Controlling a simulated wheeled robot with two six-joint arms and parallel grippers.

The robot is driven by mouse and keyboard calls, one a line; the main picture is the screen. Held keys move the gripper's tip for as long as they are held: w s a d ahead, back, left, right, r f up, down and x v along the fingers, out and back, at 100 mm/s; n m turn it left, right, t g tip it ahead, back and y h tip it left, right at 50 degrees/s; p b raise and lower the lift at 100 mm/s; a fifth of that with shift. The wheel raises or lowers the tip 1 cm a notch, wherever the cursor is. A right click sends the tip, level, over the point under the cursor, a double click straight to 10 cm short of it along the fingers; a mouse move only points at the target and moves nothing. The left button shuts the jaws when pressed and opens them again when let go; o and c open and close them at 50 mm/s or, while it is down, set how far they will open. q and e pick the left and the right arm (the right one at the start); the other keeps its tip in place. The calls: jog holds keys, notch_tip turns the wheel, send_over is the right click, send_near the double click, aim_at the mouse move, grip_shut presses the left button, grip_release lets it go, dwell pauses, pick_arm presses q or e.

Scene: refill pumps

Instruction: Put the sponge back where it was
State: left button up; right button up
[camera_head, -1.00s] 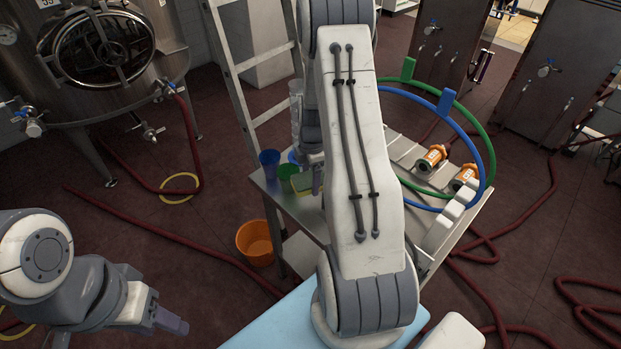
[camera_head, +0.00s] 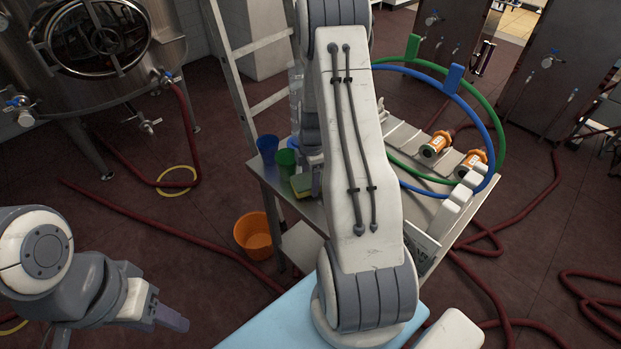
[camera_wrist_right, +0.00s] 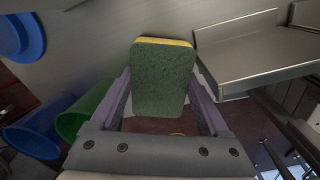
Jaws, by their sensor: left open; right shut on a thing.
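The sponge (camera_wrist_right: 163,80), green with a yellow edge, is held upright between the two fingers of my right gripper (camera_wrist_right: 165,103) in the right wrist view. In the head view a small part of the sponge (camera_head: 301,185) shows beside the green cup (camera_head: 286,163), at the left end of the metal cart (camera_head: 262,178). My right arm hides most of the right gripper there. I cannot tell whether the sponge touches the cart top. My left gripper (camera_head: 172,318) is empty at the lower left, over the floor, away from the cart.
A blue cup (camera_head: 267,149) stands next to the green cup. Blue (camera_head: 453,78) and green (camera_head: 413,47) hoops and two orange-labelled fittings (camera_head: 436,145) are on the cart's right side. An orange bucket (camera_head: 253,236) stands on the floor. Red hoses (camera_head: 180,225) cross the floor.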

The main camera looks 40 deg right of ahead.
jog(key=shift+f+b, duration=0.5)
jog(key=shift+f, duration=0.1)
jog(key=o, duration=1.3)
jog(key=r, duration=0.5)
jog(key=r+b, duration=0.1)
jog(key=r, duration=0.4)
jog(key=shift+d+r, duration=0.2)
jog(key=shift+r, duration=0.1)
jog(key=shift+a, duration=0.1)
jog(key=s+a+r+m, duration=0.1)
jog(key=a+r, duration=0.3)
jog(key=a, duration=0.7)
jog(key=s+a+r+m, duration=0.2)
jog(key=a+r, duration=0.1)
jog(key=a, duration=0.7)
jog(key=s+a+r+m, duration=0.1)
jog(key=s+a, duration=0.3)
jog(key=s, duration=0.2)
jog(key=s+a+r+m, duration=0.1)
jog(key=s+a, duration=0.3)
jog(key=s, duration=0.2)
jog(key=s+a+r+m, duration=0.1)
jog(key=s+a+m, duration=0.1)
jog(key=s+a, duration=0.3)
jog(key=shift+s+a+r+y, duration=0.15)
jog(key=shift+s+y, duration=0.15)
jog(key=shift+s, duration=0.3)
